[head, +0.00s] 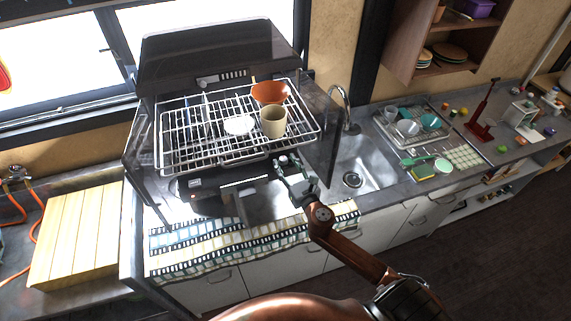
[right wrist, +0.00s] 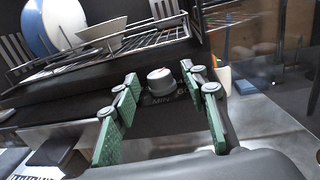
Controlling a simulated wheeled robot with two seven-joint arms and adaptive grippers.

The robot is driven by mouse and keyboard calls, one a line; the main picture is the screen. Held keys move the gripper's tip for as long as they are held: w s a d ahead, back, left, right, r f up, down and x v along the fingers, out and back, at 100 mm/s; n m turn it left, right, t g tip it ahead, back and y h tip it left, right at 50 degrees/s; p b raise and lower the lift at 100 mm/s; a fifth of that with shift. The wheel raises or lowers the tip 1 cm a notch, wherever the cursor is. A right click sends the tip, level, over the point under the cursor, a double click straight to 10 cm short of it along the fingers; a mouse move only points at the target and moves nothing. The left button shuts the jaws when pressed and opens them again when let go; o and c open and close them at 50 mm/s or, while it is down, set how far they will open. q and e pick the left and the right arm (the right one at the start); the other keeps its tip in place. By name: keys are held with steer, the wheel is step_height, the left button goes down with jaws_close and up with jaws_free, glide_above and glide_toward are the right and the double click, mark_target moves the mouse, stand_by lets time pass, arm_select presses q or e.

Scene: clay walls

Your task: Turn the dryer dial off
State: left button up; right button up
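The dryer (head: 180,190) is a dark unit with a raised lid and wire racks, left of the sink in the head view. Its dial (right wrist: 160,82) is a round pale grey knob on the dark front, with "MIN" lettering below it in the right wrist view. A small red mark shows near its top. My right gripper (head: 289,167) is at the dryer's front right. In the right wrist view my right gripper (right wrist: 159,92) is open, its green-padded fingers on either side of the dial. I cannot tell whether they touch it. My left gripper is not in view.
The rack (head: 200,150) above holds an orange bowl (head: 269,93), a beige cup (head: 273,122) and a white dish (head: 239,125). A drawer-like box (head: 243,190) juts out left of the gripper. The sink (head: 360,170) lies to the right.

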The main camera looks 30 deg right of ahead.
steer(key=shift+s, duration=0.2)
steer(key=s+a, duration=0.1)
steer(key=s, duration=1)
steer(key=shift+s+a, duration=0.25)
steer(key=w+m+h+p, duration=0.1)
steer(key=w+h+p, duration=0.1)
steer(key=w+p, duration=0.1)
steer(key=w+m+g+h+p, duration=0.1)
steer(key=w+m+h+p, duration=0.1)
steer(key=w+p, duration=0.2)
steer(key=w+d+m+g+h+p, duration=0.1)
steer(key=w+h+p, duration=0.1)
steer(key=w, duration=0.4)
steer(key=shift+r+h+p, duration=0.15)
steer(key=shift+h+p, duration=0.15)
steer(key=shift+p, duration=0.55)
steer(key=shift+c, duration=0.7)
